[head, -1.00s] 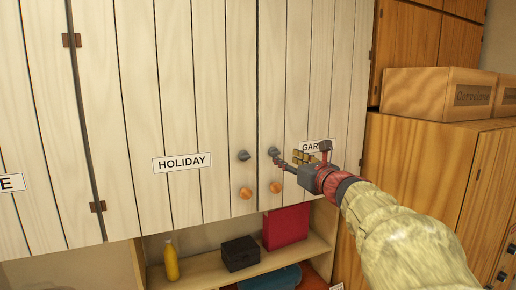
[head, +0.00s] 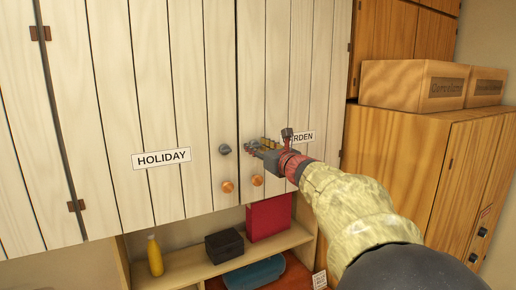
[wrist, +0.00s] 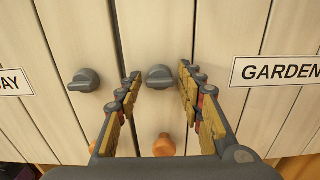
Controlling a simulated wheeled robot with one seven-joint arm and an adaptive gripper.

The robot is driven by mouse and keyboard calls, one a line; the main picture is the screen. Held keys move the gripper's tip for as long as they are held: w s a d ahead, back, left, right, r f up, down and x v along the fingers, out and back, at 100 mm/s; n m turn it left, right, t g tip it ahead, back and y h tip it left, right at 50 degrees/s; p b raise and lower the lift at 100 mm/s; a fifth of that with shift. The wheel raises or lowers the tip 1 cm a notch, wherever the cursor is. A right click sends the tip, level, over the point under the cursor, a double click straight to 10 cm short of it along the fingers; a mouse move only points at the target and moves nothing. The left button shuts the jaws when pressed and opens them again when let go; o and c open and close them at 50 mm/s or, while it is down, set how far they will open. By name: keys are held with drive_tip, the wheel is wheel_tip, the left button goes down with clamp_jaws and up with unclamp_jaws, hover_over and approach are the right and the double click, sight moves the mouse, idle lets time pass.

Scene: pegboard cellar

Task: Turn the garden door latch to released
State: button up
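The garden door (head: 277,60) is a pale plank door with a GARDEN label (wrist: 277,71). Its grey latch knob (wrist: 159,77) shows in the wrist view, above an orange wooden knob (wrist: 164,145). My gripper (wrist: 160,82) is open, its two fingers on either side of the grey latch, with gaps showing on both sides. In the head view my gripper (head: 252,147) is at the garden door and hides most of that latch. The orange knob (head: 257,180) is just below it.
The holiday door, with its HOLIDAY label (head: 161,158), is to the left and has its own grey latch (head: 224,149) and orange knob (head: 228,186). Below is an open shelf with a yellow bottle (head: 155,256), black box (head: 224,245) and red box (head: 269,218). A wooden cabinet (head: 415,150) stands right.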

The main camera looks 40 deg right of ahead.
clamp_jaws()
drive_tip(key=shift+f+n+b, duration=0.1)
drive_tip(key=shift+n+b, duration=0.2)
drive_tip(key=shift+b, duration=0.15)
drive_tip(key=shift+n+b, duration=0.4)
drive_tip(key=shift+b, duration=0.45)
drive_tip(key=n+b, duration=0.3)
drive_tip(key=b, duration=0.1)
drive_tip(key=shift+f+b, duration=0.2)
drive_tip(key=shift+b, duration=0.2)
drive_tip(key=n+b, duration=0.7)
drive_tip(key=b, duration=0.1)
drive_tip(key=shift+n, duration=0.3)
drive_tip(key=n+b, duration=0.6)
drive_tip(key=shift+r, duration=0.15)
